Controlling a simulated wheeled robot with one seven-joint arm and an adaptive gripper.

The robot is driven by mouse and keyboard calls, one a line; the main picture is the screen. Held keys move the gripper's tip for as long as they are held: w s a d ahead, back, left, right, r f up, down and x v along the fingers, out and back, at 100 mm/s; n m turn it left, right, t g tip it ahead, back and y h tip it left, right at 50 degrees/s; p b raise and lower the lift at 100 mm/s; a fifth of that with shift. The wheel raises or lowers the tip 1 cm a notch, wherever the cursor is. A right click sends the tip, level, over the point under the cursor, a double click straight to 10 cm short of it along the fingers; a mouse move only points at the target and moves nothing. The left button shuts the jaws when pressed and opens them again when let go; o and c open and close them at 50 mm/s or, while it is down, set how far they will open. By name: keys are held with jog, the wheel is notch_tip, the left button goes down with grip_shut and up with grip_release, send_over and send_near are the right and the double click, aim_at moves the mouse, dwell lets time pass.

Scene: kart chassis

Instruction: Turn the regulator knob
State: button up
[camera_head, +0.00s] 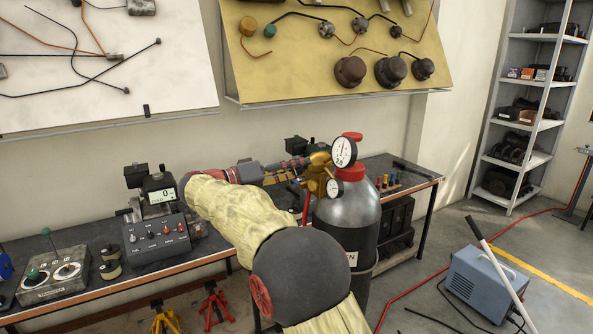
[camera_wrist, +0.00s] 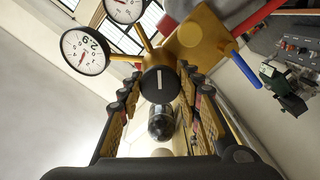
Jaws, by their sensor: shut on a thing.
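The brass regulator (camera_head: 319,178) sits on top of a grey gas cylinder (camera_head: 345,214) and carries two round white gauges (camera_head: 344,152). In the wrist view its yellow body (camera_wrist: 200,40) and both gauges (camera_wrist: 85,52) are at the top. The regulator knob (camera_wrist: 159,84) is black and round with a white mark that stands upright in the picture. My gripper (camera_wrist: 160,76) has one finger on each side of the knob and is shut on it. In the head view my gripper (camera_head: 288,168) reaches the regulator from the left, and the knob is hidden.
A dark workbench (camera_head: 75,259) runs along the wall, with a control box (camera_head: 157,242) and a dial box (camera_head: 54,275). A red hose (camera_head: 306,206) hangs by the regulator. A blue-grey machine (camera_head: 487,281) stands on the floor. A shelf rack (camera_head: 512,117) is far right.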

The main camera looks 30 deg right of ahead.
jog(key=shift+f, duration=0.2)
jog(key=o, duration=1.1)
jog(key=shift+r, duration=0.15)
jog(key=shift+o, duration=0.2)
jog(key=a, duration=1.2)
jog(key=shift+s, duration=0.15)
